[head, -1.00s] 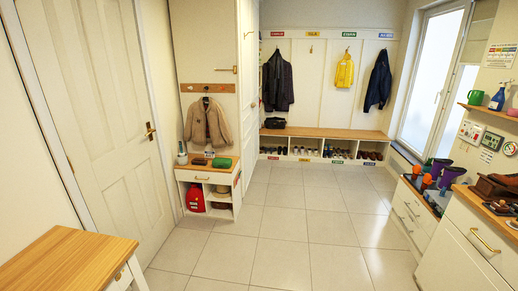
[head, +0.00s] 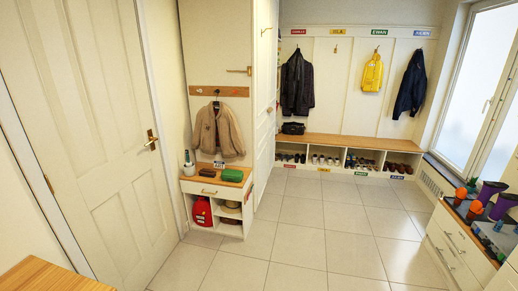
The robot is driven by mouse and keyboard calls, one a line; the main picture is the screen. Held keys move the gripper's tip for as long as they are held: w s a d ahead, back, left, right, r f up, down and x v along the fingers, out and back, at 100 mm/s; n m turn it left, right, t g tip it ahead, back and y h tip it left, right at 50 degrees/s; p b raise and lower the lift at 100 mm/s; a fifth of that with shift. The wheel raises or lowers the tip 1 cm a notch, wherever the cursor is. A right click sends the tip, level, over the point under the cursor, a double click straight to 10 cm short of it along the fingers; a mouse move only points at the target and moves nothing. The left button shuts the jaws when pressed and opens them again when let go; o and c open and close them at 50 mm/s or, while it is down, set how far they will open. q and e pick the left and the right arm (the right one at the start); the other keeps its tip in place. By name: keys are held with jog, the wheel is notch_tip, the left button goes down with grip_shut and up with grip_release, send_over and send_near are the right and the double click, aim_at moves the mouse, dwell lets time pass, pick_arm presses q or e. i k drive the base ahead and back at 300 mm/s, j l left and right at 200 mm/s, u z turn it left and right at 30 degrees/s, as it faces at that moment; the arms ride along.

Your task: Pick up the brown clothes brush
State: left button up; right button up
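A small brown object (head: 208,172), which looks like the clothes brush, lies on the wooden top of a small white cabinet (head: 214,188), left of centre in the head view. The brush is too small to make out in detail. Neither of my grippers is in view.
A wooden-topped table (head: 50,277) is at the near left. A bench (head: 345,141) with shoe cubbies lines the back. The tiled floor (head: 300,240) between them is clear.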

aim_at(205, 173)
jog(key=i+u, duration=0.1)
jog(key=i, duration=0.7)
jog(key=i+l+u, duration=0.1)
jog(key=i, duration=0.75)
jog(key=i+u, duration=1.1)
jog(key=i+l+u, duration=0.1)
jog(key=i+u, duration=0.25)
jog(key=i+l+u, duration=0.15)
jog(key=i+u, duration=0.2)
